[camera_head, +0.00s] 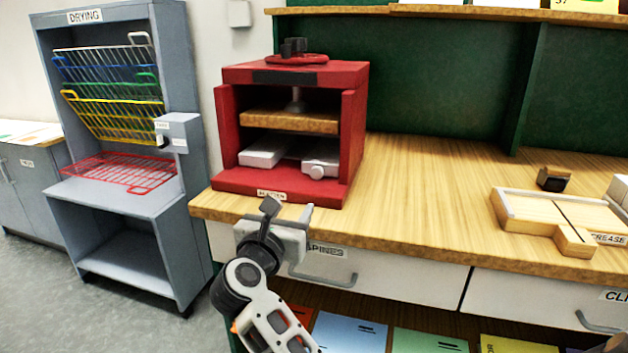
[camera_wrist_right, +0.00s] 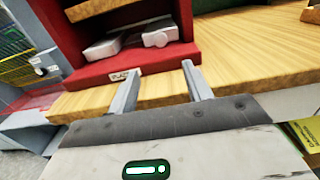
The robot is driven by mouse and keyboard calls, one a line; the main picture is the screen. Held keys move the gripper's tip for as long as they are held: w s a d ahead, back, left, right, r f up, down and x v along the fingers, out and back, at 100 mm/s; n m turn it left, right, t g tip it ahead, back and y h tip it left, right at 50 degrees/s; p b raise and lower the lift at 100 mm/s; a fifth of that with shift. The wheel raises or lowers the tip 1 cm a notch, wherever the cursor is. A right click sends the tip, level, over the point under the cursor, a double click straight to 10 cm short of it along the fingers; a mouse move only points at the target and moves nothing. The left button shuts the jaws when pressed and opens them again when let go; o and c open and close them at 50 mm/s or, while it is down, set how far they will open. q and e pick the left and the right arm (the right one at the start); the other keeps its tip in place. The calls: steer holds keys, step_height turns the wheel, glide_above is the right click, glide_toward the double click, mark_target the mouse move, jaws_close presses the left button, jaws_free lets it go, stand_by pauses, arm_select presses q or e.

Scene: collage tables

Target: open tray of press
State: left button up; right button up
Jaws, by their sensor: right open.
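The red press (camera_head: 292,76) stands on the left end of the wooden worktop, with a dark handle on its red top wheel. A wooden board (camera_head: 290,121) hangs under its screw. Below, inside the frame, lie a pale grey block (camera_head: 265,151) and another pale piece with a round knob (camera_head: 319,165); I cannot tell which is the tray. They also show in the right wrist view (camera_wrist_right: 155,36). My right gripper (camera_head: 288,209) is open and empty, in front of the press's base and apart from the knob. In the wrist view its fingers (camera_wrist_right: 160,68) point toward the press's front lip.
A grey drying rack (camera_head: 50,100) with coloured wire shelves stands left of the worktop (camera_head: 420,185). White drawers (camera_head: 400,283) lie under the worktop edge. A wooden creasing board (camera_head: 530,212) lies at the right.

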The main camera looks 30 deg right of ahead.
mark_target(316, 173)
steer(key=p+x, duration=0.1)
steer(key=x, duration=1.4)
steer(key=shift+w+d, duration=0.15)
steer(key=shift+d, duration=0.15)
steer(key=shift+a, duration=0.1)
jaws_close()
